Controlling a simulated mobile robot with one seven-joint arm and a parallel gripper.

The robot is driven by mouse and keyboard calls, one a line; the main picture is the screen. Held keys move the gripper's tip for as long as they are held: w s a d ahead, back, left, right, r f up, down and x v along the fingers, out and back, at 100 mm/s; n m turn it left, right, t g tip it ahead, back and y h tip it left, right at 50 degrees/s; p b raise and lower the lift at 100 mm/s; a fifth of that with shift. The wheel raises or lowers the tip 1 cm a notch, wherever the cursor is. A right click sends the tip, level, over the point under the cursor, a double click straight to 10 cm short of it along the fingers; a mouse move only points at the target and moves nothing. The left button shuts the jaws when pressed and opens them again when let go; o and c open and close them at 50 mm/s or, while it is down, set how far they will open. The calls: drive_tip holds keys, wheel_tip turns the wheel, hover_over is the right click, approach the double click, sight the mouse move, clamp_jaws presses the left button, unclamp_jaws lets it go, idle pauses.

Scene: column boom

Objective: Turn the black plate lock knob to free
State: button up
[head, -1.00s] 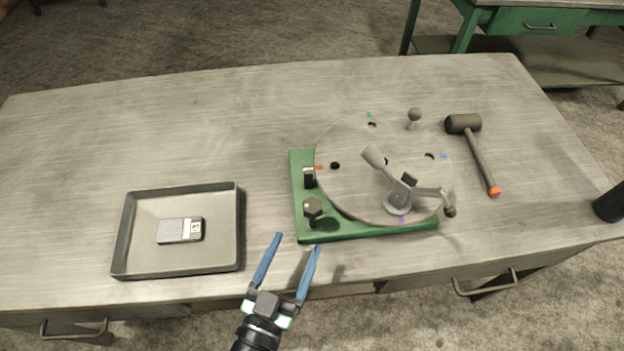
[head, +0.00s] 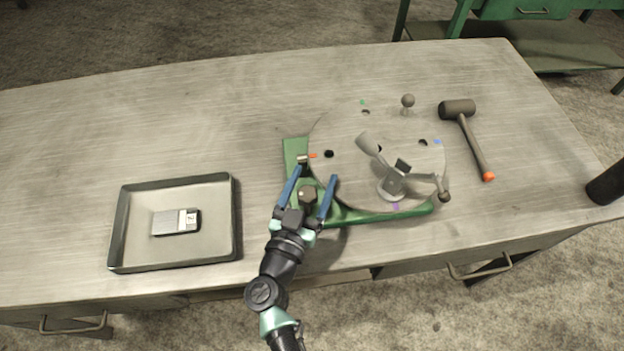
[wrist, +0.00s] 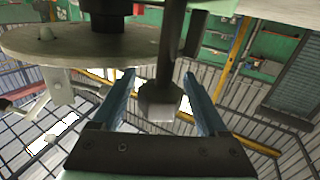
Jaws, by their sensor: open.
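The dark, faceted lock knob (head: 308,194) stands at the front left corner of the green base (head: 355,217), beside the round grey plate (head: 345,180). My gripper (head: 315,175) is open, with one blue finger on each side of the knob. In the wrist view the knob (wrist: 160,104) with its dark stem lies between the open fingers (wrist: 160,74), with a gap on both sides. I cannot make out a free or locked mark; the arm and fingers cover part of the base's corner.
A grey clamp arm (head: 390,184) and a ball-topped post (head: 407,101) rise from the plate. A mallet (head: 468,140) lies to its right. A metal tray (head: 236,215) with a small grey device (head: 176,222) sits at left. The far left table is clear.

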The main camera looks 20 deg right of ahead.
clamp_jaws()
